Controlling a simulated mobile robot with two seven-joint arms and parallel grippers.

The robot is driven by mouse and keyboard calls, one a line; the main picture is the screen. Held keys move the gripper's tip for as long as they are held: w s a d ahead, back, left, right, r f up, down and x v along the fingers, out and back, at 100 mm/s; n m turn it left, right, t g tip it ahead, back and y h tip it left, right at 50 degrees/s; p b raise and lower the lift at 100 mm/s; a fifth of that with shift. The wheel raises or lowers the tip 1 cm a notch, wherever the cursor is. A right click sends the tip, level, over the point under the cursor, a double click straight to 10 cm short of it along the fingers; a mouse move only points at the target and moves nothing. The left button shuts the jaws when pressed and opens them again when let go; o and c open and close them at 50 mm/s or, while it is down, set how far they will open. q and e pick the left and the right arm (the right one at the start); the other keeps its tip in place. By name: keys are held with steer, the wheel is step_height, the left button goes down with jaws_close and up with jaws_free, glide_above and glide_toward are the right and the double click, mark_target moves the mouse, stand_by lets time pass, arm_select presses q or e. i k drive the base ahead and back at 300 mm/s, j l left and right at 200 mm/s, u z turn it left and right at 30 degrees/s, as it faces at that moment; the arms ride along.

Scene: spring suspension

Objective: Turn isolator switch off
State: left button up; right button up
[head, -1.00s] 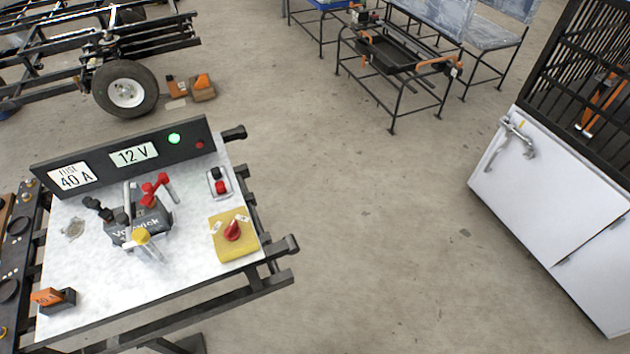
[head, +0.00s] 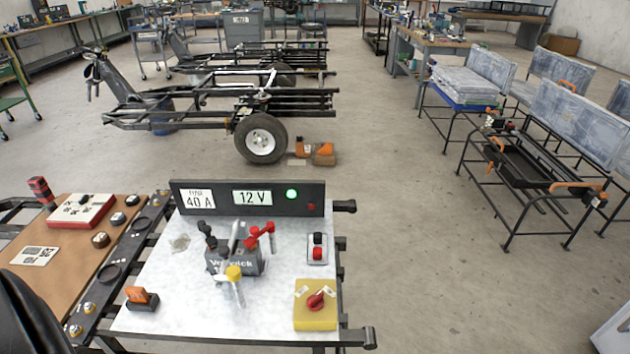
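The isolator switch is a yellow box (head: 315,319) with a red rotary knob (head: 316,300) on top. It sits at the front right of the white board on the bench (head: 190,300). Two small white labels lie on the box beside the knob; their text is too small to read. A green lamp (head: 291,194) is lit on the black panel behind, and a red lamp (head: 311,206) there looks dark. Neither of my grippers shows in the head view.
A small box with red and black buttons (head: 317,250) stands behind the isolator. A grey device with levers (head: 234,260) stands mid-board. An orange rocker switch (head: 142,298) is at the front left. A brown panel (head: 60,250) adjoins on the left. Open floor (head: 430,260) lies to the right.

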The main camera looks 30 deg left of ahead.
mark_target(315, 302)
steer(key=i+j+u, duration=0.1)
steer(key=u, duration=0.95)
